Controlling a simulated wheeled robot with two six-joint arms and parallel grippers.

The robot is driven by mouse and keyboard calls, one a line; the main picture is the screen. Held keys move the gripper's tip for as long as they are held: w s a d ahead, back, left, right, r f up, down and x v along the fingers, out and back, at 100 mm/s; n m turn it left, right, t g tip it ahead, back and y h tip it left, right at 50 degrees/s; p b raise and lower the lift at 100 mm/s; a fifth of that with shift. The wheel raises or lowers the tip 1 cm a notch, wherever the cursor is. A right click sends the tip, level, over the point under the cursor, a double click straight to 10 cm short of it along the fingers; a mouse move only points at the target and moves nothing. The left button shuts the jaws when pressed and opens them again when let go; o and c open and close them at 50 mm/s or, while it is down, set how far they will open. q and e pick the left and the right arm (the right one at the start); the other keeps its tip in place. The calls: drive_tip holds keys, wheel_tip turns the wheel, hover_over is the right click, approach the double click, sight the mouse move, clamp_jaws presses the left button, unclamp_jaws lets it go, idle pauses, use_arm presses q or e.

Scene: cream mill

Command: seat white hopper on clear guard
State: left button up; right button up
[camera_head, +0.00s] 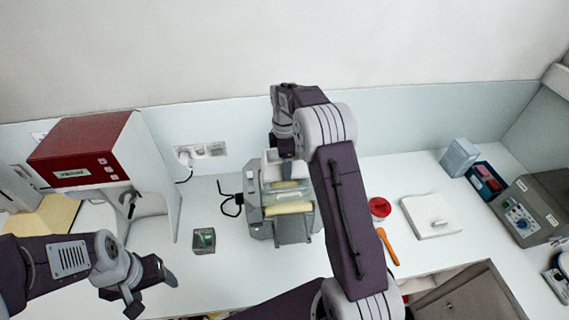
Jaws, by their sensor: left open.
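The mill (254,205) stands mid-counter, a grey machine with cream rollers (288,208). A white part that looks like the hopper (270,168) is at the top of the mill, partly hidden by my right gripper. The clear guard is hard to make out; a see-through edge (315,190) shows around the rollers. I cannot tell whether the hopper rests on it. My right gripper (287,155) points down at the white part, and its fingertips are not clear. My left gripper (152,291) is open and empty at the lower left, away from the mill.
A red-fronted box (80,150) stands at the left, with a small dark green-topped container (204,240) nearby. Right of my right arm are a red lid (380,207), an orange tool (387,246), a white square plate (431,216) and a grey control box (530,212).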

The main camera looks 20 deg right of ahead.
drive_tip(key=shift+w, duration=0.25)
drive_tip(key=shift+s+r, duration=0.4)
drive_tip(key=shift+s, duration=0.5)
drive_tip(key=shift+s+f+b, duration=0.1)
drive_tip(key=shift+f+b, duration=0.05)
drive_tip(key=shift+b, duration=0.15)
drive_tip(key=f+b, duration=0.1)
drive_tip(key=w+f+b, duration=0.1)
drive_tip(key=shift+f, duration=0.35)
drive_tip(key=shift+w+f+b, duration=0.1)
drive_tip(key=shift+f+b, duration=0.25)
drive_tip(key=shift+b, duration=0.2)
drive_tip(key=shift+s+r, duration=0.2)
drive_tip(key=shift+s, duration=0.15)
use_arm(q)
drive_tip(key=f, duration=0.1)
drive_tip(key=s+f, duration=0.1)
drive_tip(key=f, duration=0.1)
drive_tip(key=shift+w, duration=0.2)
use_arm(e)
drive_tip(key=shift+w+f, duration=0.1)
drive_tip(key=shift+w, duration=0.1)
